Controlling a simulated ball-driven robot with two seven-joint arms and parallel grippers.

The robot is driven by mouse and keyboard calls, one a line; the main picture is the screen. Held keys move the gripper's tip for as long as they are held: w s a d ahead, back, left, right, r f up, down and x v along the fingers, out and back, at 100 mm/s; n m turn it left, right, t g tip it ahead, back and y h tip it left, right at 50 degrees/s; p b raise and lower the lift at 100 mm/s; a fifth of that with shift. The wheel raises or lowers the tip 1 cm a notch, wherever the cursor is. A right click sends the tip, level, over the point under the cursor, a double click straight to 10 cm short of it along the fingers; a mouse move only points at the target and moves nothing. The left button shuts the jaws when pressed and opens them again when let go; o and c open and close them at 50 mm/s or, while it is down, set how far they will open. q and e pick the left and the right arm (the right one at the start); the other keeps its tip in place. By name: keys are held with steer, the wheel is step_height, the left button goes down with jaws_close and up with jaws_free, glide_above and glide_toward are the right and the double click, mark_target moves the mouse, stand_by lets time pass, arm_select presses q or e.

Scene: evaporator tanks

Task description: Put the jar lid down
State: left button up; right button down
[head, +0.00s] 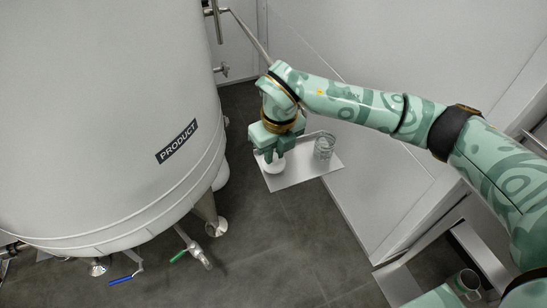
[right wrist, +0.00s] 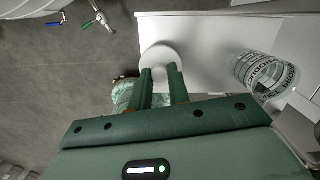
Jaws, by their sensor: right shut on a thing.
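My right gripper (head: 274,155) points down over the near left part of a pale shelf (head: 300,177). It is shut on the jar lid (head: 275,168), a small white round piece under the fingers. In the right wrist view the white lid (right wrist: 160,54) sits at the fingertips (right wrist: 163,75), with the shelf (right wrist: 205,80) behind and to its right. I cannot tell whether the lid touches the shelf. A clear glass jar (head: 324,148) stands on the shelf, right of the gripper; the right wrist view shows dark lettering on the jar (right wrist: 265,75).
A large pale tank (head: 100,110) marked PRODUCT stands left of the shelf, with pipes and valves (head: 195,255) below. A pale wall (head: 380,185) borders the shelf's right side. A cup-like vessel (head: 467,282) shows at the lower right. The dark tiled floor (head: 280,240) is clear.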

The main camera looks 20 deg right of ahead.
mark_target(278, 167)
step_height(278, 167, down, 2)
steer(key=shift+f, duration=0.1)
steer(key=c, duration=1.3)
jaws_free()
arm_select(q)
steer(key=shift+s+d+f, duration=0.1)
steer(key=shift+s+f, duration=0.1)
steer(key=shift+f, duration=0.2)
steer(key=r+p, duration=0.1)
steer(key=w+r+p, duration=0.2)
steer(key=r+p, duration=0.1)
arm_select(e)
steer(key=r, duration=0.4)
steer(key=s+r, duration=0.1)
steer(key=r, duration=0.7)
steer(key=shift+s+d+r, duration=0.1)
steer(key=shift+s+d, duration=0.1)
arm_select(q)
steer(key=shift+s, duration=0.2)
arm_select(e)
steer(key=shift+s, duration=0.1)
